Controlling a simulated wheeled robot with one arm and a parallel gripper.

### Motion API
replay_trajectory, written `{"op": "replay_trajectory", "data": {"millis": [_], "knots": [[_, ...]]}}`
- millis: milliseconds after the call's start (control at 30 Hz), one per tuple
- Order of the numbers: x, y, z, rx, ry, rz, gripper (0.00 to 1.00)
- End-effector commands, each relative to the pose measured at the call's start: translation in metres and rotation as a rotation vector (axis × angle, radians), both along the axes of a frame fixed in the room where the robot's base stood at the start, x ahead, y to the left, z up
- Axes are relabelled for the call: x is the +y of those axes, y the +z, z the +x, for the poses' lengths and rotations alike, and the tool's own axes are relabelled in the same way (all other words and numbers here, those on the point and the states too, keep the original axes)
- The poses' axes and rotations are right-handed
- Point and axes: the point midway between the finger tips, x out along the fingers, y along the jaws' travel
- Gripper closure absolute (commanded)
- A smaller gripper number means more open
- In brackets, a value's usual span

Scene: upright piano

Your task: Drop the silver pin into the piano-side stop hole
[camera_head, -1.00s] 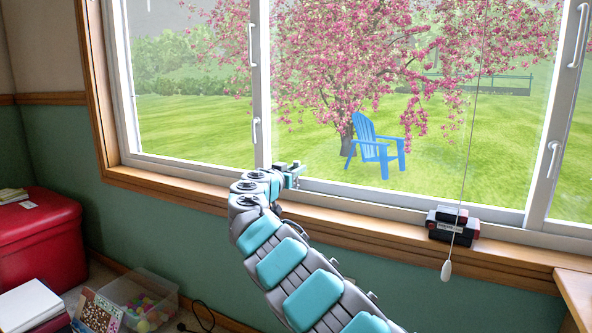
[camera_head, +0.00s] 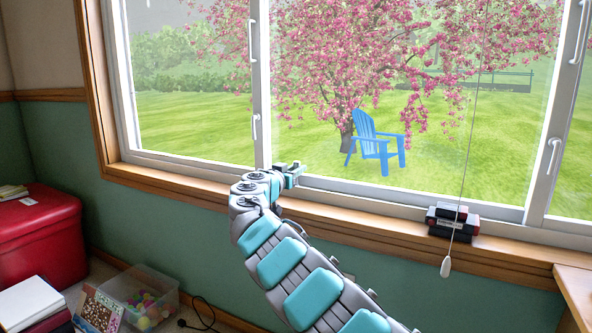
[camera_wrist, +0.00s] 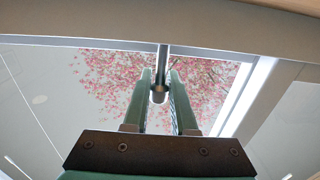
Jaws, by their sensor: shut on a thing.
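My gripper (camera_head: 291,172) is at the window, just above the sill and in front of the lower frame. In the wrist view, the two green fingers of my gripper (camera_wrist: 159,76) are closed on the silver pin (camera_wrist: 158,95), whose rounded end shows between them. A thin dark bar runs up from there; I cannot tell how much of it is pin. The pin is too small to make out in the head view. The piano-side stop hole is not seen in either view.
The wooden window sill (camera_head: 375,223) runs under the window. A black and red device (camera_head: 453,222) sits on it, with a pull cord (camera_head: 447,266) hanging in front. A red chest (camera_head: 40,235) and a clear bin of balls (camera_head: 140,295) stand at left. A wooden edge (camera_head: 574,290) is at lower right.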

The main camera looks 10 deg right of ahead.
Motion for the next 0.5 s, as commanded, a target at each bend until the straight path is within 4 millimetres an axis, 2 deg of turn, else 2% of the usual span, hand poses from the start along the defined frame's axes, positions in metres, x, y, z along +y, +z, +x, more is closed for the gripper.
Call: {"op": "replay_trajectory", "data": {"millis": [67,100,367,500], "knots": [[0.0003,0.0002,0.0,0.0,0.0,0.0,1.0],[0.0003,0.0002,0.0,0.0,0.0,0.0,0.72],[0.0005,0.0001,0.0,0.0,0.001,0.0,0.42],[0.0005,0.0,0.0,0.001,0.001,-0.001,0.4]]}}
